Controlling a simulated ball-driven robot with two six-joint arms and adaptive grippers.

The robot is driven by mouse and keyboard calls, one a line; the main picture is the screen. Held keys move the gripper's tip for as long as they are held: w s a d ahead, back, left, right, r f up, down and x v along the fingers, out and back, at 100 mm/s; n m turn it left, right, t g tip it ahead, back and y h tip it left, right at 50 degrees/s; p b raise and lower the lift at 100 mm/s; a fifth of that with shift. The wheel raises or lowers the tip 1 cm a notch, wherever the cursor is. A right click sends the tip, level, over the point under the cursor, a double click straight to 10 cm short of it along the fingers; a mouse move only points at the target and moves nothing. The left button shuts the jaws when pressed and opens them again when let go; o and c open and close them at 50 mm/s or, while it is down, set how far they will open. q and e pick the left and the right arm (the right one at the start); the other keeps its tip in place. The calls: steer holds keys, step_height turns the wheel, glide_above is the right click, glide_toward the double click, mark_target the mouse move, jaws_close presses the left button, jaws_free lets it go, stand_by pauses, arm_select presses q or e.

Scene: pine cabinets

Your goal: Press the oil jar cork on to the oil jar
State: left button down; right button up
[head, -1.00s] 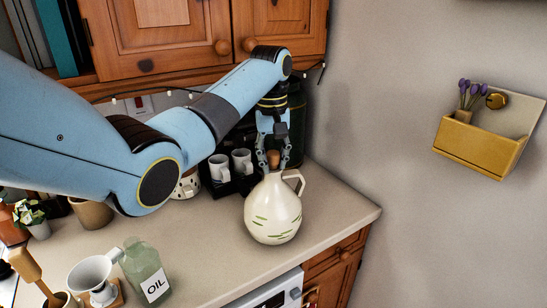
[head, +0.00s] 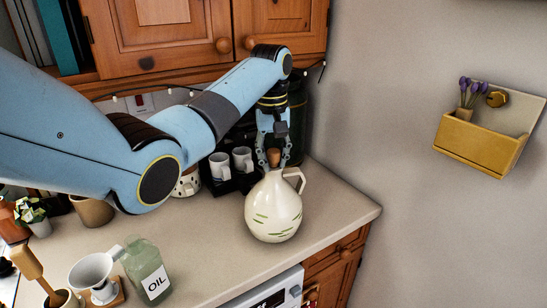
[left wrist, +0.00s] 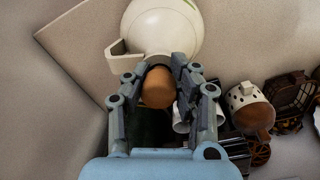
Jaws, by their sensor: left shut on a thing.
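A white jar with green marks and a side handle (head: 273,212) stands upright on the counter near its right end. It also shows in the left wrist view (left wrist: 160,28). My left gripper (head: 274,163) comes down from above and is shut on a brown cork (head: 274,157), at the jar's mouth. In the left wrist view the cork (left wrist: 158,88) sits between the two fingers. The fingers hide the jar's rim, so I cannot tell how far the cork is in. My right gripper does not show.
A glass bottle labelled OIL (head: 147,268) and a white funnel (head: 93,275) stand at the front left. White mugs (head: 242,158) stand in a black holder behind the jar. Wooden cabinets (head: 180,40) hang above. The counter (head: 205,248) left of the jar is clear.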

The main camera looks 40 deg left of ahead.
arm_select(q)
steer(key=c, duration=1.3)
jaws_free()
steer(key=shift+s+d+f, duration=0.15)
steer(key=shift+s+f, duration=0.05)
steer(key=shift+f, duration=0.2)
steer(key=o, duration=0.3)
steer(key=shift+w, duration=0.15)
steer(key=shift+r, duration=0.2)
